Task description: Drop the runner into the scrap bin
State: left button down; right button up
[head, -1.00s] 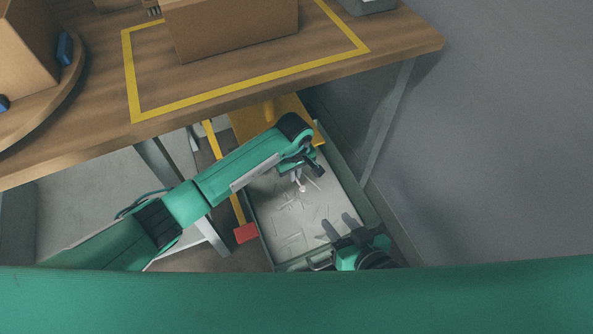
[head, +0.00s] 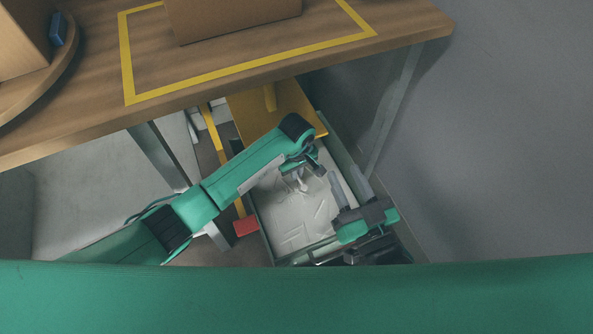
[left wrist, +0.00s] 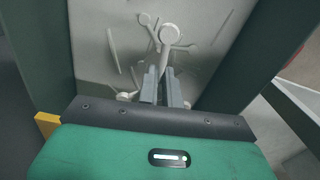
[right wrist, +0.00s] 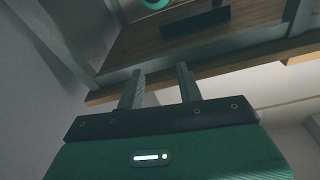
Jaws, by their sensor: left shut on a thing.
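The pale runner (left wrist: 171,38), with a round head and thin branches, hangs between the closed fingers of my left gripper (left wrist: 163,88) in the left wrist view. In the head view my left gripper (head: 308,170) is above the scrap bin, and the small runner (head: 301,184) shows below it. The scrap bin (head: 262,240) is a grey-green open box with a light floor and several thin pale pieces lying in it. My right gripper (head: 350,196) is open and empty at the bin's right side; its fingers stand apart in the right wrist view (right wrist: 160,88).
The wooden table (head: 400,30) is above and behind the bin, with a carton (head: 240,12) inside a yellow outline. A yellow panel (head: 255,110) stands behind the bin, and a red block (head: 246,226) is at its left side. Table legs stand on both sides.

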pick_arm(q)
jog(key=c, duration=1.5)
grip_release()
